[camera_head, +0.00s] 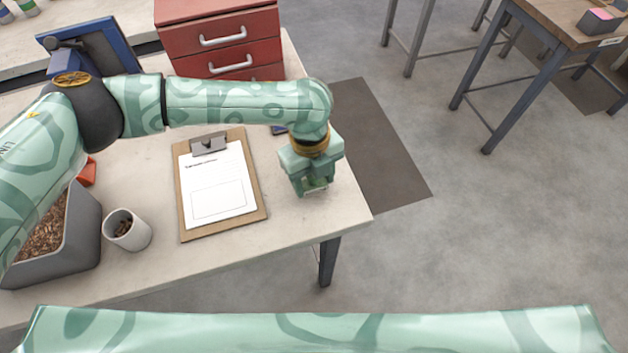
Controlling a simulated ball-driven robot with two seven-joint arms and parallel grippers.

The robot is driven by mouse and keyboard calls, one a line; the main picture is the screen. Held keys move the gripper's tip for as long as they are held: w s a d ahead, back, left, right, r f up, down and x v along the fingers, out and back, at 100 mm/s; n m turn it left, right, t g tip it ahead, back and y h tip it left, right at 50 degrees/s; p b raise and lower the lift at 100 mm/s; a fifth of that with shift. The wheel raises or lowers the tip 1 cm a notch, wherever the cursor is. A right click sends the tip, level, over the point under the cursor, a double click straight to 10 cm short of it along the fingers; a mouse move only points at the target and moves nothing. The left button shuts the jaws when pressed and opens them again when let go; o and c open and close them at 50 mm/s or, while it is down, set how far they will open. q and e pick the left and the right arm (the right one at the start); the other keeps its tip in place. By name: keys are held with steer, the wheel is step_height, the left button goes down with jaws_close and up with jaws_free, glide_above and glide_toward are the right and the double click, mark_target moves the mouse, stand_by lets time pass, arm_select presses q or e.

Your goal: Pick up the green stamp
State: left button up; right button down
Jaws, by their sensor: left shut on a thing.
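My left gripper (314,187) reaches over the right end of the table, just right of the clipboard. It points down and is shut on the green stamp (317,183). Only a small green part of the stamp shows between the fingers, and the rest is hidden by the gripper. I cannot tell whether the stamp touches the tabletop. My right gripper is out of view.
A clipboard (220,205) with a white sheet lies left of the gripper. A white cup (127,231) and a grey bin (78,245) of brown pellets stand farther left. A red drawer unit (222,42) stands behind. A dark blue item (279,130) is partly hidden by my arm.

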arm_select(q)
steer(key=s+a+r+p, duration=0.5)
steer(key=s+a+r, duration=0.3)
steer(key=s+r, duration=0.3)
steer(key=shift+a, duration=0.35)
steer(key=o, duration=0.3)
steer(key=shift+c, duration=1.1)
steer(key=shift+o, duration=0.5)
steer(key=shift+w, duration=0.1)
